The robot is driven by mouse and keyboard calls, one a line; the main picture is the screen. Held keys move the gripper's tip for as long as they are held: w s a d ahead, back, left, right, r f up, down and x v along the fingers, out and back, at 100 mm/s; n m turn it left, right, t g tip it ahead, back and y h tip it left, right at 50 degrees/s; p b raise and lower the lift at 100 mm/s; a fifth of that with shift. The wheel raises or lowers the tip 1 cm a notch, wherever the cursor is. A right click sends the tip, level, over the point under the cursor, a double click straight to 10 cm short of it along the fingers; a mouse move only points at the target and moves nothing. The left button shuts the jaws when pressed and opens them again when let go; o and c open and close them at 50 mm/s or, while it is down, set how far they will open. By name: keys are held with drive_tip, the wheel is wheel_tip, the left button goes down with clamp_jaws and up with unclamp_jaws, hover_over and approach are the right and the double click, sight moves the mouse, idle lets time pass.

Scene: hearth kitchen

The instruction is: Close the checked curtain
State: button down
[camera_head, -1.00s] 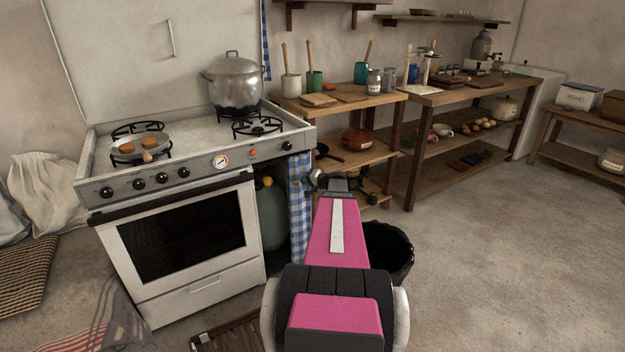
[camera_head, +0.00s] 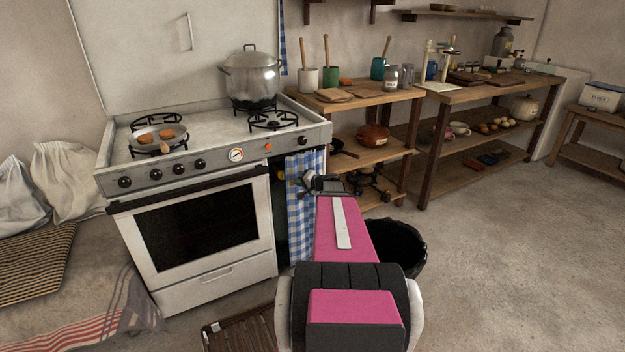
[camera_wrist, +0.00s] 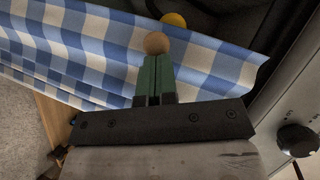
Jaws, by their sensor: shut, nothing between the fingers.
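The blue-and-white checked curtain (camera_head: 303,225) hangs beside the stove, below the counter's right end. It covers most of the opening there; a narrow dark gap (camera_head: 280,205) shows at its left. My gripper (camera_head: 304,184) is at the curtain's front, near its upper part. In the wrist view, the green fingers (camera_wrist: 158,80) are shut and lie against or just before the curtain cloth (camera_wrist: 220,65). A round wooden knob (camera_wrist: 157,42) shows just beyond the fingertips; I cannot tell if they touch it. A yellow round thing (camera_wrist: 174,20) shows past the curtain's edge.
The white stove (camera_head: 205,285) stands left of the curtain, with a pan (camera_head: 157,137) and a pot (camera_head: 252,78) on top. Wooden shelves (camera_head: 375,155) stand to the right. A black bin (camera_head: 408,245) is beside my arm, and a slatted wooden thing (camera_head: 240,332) lies on the floor.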

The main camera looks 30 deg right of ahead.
drive_tip(key=a, duration=0.7)
drive_tip(key=shift+s+a, duration=0.15)
drive_tip(key=shift+a, duration=0.25)
